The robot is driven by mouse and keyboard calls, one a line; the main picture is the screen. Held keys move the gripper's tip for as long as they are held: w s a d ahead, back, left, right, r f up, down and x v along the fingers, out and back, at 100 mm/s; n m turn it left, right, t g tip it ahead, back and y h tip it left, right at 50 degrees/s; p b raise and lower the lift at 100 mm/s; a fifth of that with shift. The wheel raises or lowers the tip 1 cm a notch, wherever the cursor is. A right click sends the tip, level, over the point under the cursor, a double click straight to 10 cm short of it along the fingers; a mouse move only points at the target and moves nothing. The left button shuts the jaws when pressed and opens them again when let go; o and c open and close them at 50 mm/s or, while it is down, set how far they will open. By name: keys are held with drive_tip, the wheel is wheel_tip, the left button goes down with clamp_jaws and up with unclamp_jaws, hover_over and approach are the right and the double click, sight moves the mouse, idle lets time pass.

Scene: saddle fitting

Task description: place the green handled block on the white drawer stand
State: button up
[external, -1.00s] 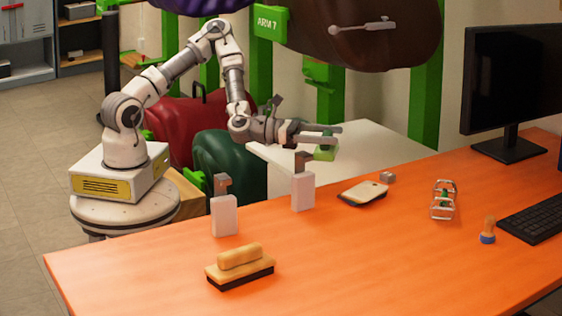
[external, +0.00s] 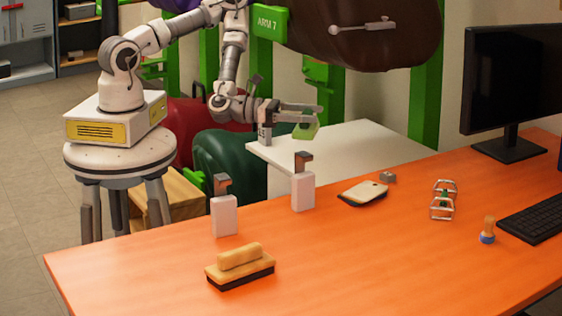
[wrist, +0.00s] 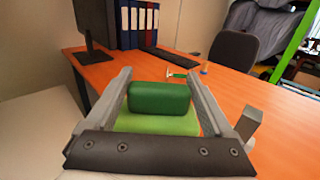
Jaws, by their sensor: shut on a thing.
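The green handled block (external: 306,129) is held in my gripper (external: 312,113), above the white drawer stand. In the wrist view the block's dark green handle (wrist: 160,97) lies between my two fingers (wrist: 160,90), with its lighter green base beneath. My gripper is shut on the block. The white drawer stand (external: 365,146) is behind the orange table, with a flat, mostly bare top. The block appears to be over its left part; the exact gap beneath it is hard to judge.
The orange table (external: 350,250) is in front of the stand. Two white bottles (external: 224,214) (external: 302,190) stand near its far edge. A wooden brush (external: 240,265) lies in front of them. A monitor (external: 512,85) stands at the right. A green post rises behind the stand.

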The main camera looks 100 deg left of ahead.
drive_tip(key=shift+s+d+r+p, duration=0.1)
drive_tip(key=shift+s+r+p, duration=0.7)
drive_tip(key=shift+p, duration=0.35)
drive_tip(key=shift+f, duration=0.25)
drive_tip(key=shift+r, duration=0.15)
drive_tip(key=w+a+f+n+g+y+b, duration=0.25)
drive_tip(key=a+f+y+b, duration=0.3)
drive_tip(key=a, duration=0.65)
drive_tip(key=w+a+f+n+g+y+b, duration=0.15)
drive_tip(key=a+f+n+y+b, duration=0.45)
drive_tip(key=a, duration=0.7)
drive_tip(key=s+a+f+n+g+y+b, duration=0.2)
drive_tip(key=s+a+f, duration=0.1)
drive_tip(key=a, duration=0.4)
drive_tip(key=s+a+f+n+g+y+b, duration=0.1)
drive_tip(key=s+a+f+g, duration=0.2)
drive_tip(key=a, duration=0.5)
drive_tip(key=s+a+f+n+g+y+b, duration=0.2)
drive_tip(key=a+f, duration=0.2)
drive_tip(key=a, duration=0.3)
drive_tip(key=shift+a+f+b, duration=0.1)
drive_tip(key=shift+f+b, duration=1.9)
drive_tip(key=shift+f, duration=1.5)
drive_tip(key=shift+f+b, duration=0.6)
drive_tip(key=shift+f, duration=0.05)
